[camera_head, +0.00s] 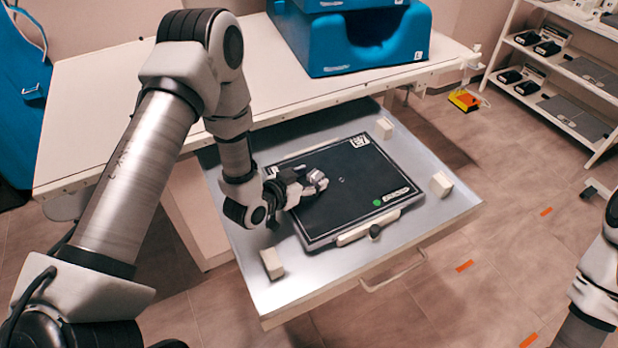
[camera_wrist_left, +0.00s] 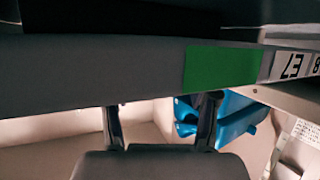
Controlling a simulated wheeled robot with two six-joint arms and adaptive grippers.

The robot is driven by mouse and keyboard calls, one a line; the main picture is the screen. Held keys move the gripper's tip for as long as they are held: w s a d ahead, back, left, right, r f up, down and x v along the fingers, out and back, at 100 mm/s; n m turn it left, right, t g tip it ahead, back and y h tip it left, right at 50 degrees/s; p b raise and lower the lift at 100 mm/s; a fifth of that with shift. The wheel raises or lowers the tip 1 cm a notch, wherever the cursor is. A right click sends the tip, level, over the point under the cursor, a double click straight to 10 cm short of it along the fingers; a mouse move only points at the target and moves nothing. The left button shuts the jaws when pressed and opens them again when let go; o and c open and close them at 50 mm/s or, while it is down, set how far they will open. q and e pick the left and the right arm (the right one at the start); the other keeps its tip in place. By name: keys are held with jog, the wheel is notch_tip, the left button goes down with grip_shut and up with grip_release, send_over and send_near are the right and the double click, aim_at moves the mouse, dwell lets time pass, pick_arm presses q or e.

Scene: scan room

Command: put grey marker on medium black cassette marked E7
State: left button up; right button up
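A flat black cassette (camera_head: 365,180) lies on a grey drawer-like tray. It has a white label at its far edge and a green dot near its right corner. My left gripper (camera_head: 313,182) is low over the cassette's left part, with a small light grey piece at its fingertips. I cannot tell whether that piece is the grey marker or part of the fingers. In the left wrist view, a grey edge with a green patch (camera_wrist_left: 222,68) and an E7 label (camera_wrist_left: 292,66) crosses in front of my two separated fingers and hides their tips. My right gripper is out of view.
The metal tray (camera_head: 300,290) extends from under a white table (camera_head: 110,130). Light blocks (camera_head: 272,263) stand near its corners. A light bar (camera_head: 365,228) with a dark knob lies along the cassette's front edge. A blue foam block (camera_head: 320,50) stands behind; shelves are at right.

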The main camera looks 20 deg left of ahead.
pick_arm(q)
jog(key=shift+r, duration=0.25)
jog(key=shift+s+a, duration=0.1)
jog(key=shift+s, duration=0.25)
jog(key=v, duration=1.1)
jog(key=shift+s, duration=0.1)
dwell(0.4)
